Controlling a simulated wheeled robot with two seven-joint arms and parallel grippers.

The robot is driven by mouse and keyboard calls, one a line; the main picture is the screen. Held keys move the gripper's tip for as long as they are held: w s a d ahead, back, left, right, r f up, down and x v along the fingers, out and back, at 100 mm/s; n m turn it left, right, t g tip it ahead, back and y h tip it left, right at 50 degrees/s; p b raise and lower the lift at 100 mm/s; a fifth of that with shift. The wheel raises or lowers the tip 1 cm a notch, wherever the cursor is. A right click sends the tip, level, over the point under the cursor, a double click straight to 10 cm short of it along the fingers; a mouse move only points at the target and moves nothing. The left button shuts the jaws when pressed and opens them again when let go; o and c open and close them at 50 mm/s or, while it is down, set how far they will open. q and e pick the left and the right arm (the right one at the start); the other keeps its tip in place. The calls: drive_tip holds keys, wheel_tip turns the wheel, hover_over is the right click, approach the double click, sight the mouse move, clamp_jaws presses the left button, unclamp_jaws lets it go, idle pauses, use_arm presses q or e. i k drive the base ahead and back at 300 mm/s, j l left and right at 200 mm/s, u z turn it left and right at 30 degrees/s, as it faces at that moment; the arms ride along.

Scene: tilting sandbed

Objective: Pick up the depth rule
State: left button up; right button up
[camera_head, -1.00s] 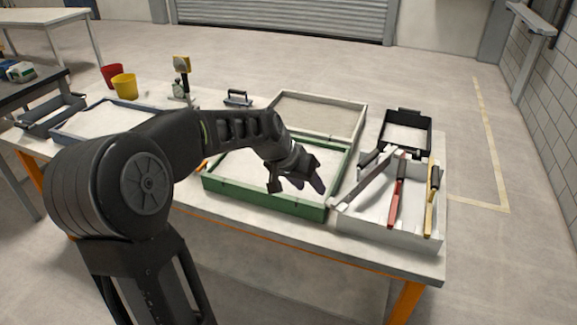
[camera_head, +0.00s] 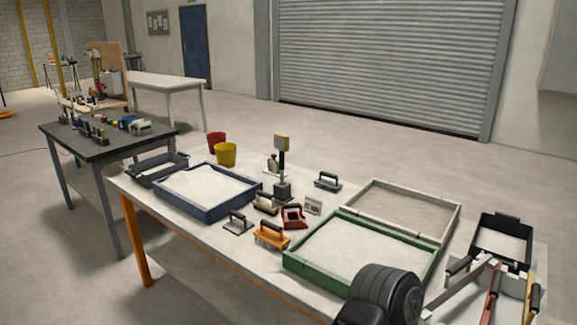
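A white tray (camera_head: 468,306) at the lower right holds several long tools, cut by the bottom edge. Among them are a grey bar (camera_head: 465,280), a red tool (camera_head: 491,304) and a yellow tool (camera_head: 528,302). I cannot tell which, if any, is the depth rule. A dark rounded part of my arm (camera_head: 385,293) shows at the bottom, in front of the green tray's near right corner. Neither gripper is in view.
Green (camera_head: 318,277), pale (camera_head: 452,221) and blue (camera_head: 213,215) framed sandbeds sit on the table. Several small hand tools, including an orange float (camera_head: 271,236), and a post with a yellow head (camera_head: 282,145) stand between them. A black tray (camera_head: 503,224) is at the right.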

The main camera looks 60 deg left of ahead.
sight(280, 142)
drive_tip(key=u, duration=2.4)
drive_tip(key=i+l, duration=0.1)
drive_tip(key=l, duration=0.35)
drive_tip(key=i+l, duration=0.1)
drive_tip(key=l, duration=0.4)
drive_tip(key=i+l, duration=0.1)
drive_tip(key=l, duration=0.35)
